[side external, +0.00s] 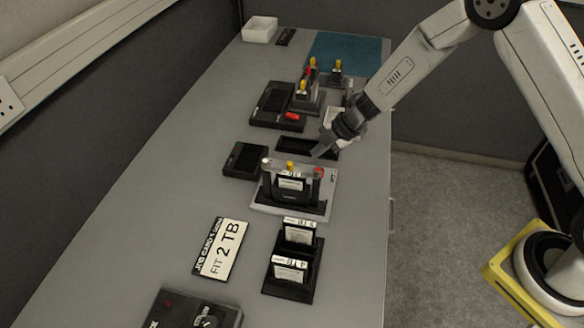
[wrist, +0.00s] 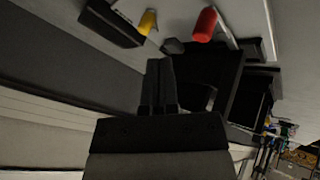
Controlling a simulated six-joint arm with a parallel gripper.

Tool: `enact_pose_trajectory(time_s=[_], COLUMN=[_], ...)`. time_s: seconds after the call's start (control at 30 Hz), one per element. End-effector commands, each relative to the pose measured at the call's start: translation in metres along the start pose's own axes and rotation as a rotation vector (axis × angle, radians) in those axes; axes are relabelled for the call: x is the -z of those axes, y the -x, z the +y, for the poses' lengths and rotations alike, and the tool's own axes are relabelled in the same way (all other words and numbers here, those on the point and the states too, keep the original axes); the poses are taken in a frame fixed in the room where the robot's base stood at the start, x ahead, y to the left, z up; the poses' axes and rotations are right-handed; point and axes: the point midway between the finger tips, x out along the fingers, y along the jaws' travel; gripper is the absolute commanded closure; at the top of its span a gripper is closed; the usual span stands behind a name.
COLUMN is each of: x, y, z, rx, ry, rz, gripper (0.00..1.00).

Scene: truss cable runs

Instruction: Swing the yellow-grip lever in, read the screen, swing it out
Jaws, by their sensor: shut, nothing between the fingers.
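A light-grey dock (side external: 262,203) on the bench holds a dark upright drive with a white label (side external: 291,184). A yellow grip (side external: 290,165) stands behind the drive, and a red grip (side external: 319,172) stands at the dock's right. In the wrist view the yellow grip (wrist: 148,22) and red grip (wrist: 205,25) lie beyond my fingertips. My gripper (side external: 318,153) is shut and empty, above and just behind the dock, apart from both grips in the side view. I cannot make out a lit screen or its text; a flat dark box (side external: 245,160) sits left of the dock.
A black rack (side external: 290,270) with labelled drives and a "FIT 2 TB" sign (side external: 222,250) are in front. A dark unit (side external: 190,312) is at the near edge. Behind are more yellow-capped parts (side external: 303,88), a blue mat (side external: 348,50) and a white box (side external: 260,29). The bench's left side is clear.

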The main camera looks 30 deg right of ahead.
Motion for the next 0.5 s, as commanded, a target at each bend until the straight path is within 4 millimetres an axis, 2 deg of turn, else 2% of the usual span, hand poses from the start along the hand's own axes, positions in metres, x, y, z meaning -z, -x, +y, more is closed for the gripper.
enact_pose_trajectory(time_s=[0.3, 0.5], x=[0.0, 0.0], y=[-0.04, -0.06], z=[-0.001, 0.0], rx=[0.002, 0.001], ry=[0.001, 0.0], rz=[0.0, 0.0], gripper=[1.0, 1.0])
